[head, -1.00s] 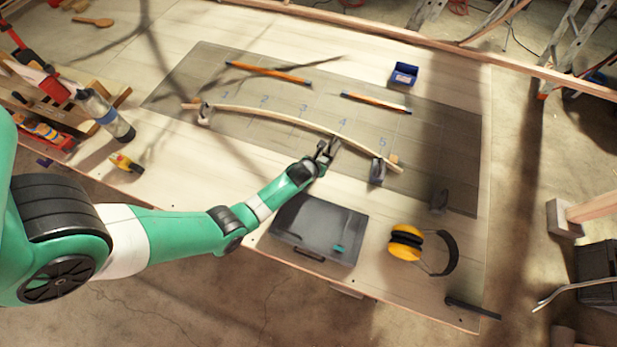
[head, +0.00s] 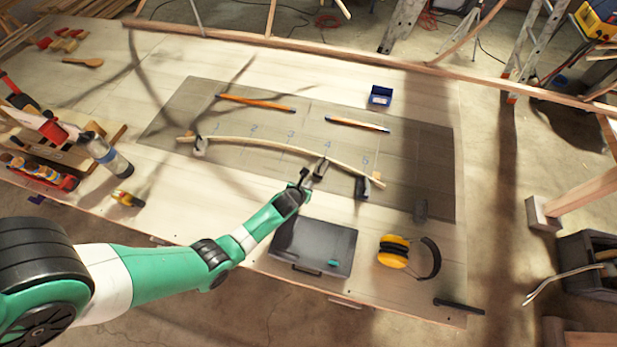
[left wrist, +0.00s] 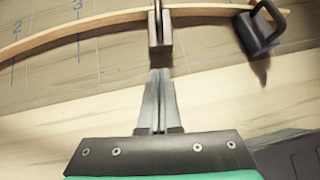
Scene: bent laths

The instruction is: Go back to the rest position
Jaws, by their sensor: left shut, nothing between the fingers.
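The pale bent lath (head: 270,144) lies in a curve over the dark numbered mat (head: 425,150). Clamp blocks stand along it: one near its left end (head: 200,147), one near number 4 (head: 320,168), one near its right end (head: 362,188). My left gripper (head: 304,178) is just on the near side of the middle-right block, shut and empty. In the left wrist view its fingers (left wrist: 158,78) are together, pointing at that block (left wrist: 160,42), which sits at the lath (left wrist: 105,20). Another clamp (left wrist: 262,27) is to the right. My right gripper is not in view.
A dark case (head: 315,245) lies close below my left forearm, with yellow ear defenders (head: 393,251) to its right. Two orange pencils (head: 255,103) and a blue box (head: 380,96) lie beyond the lath.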

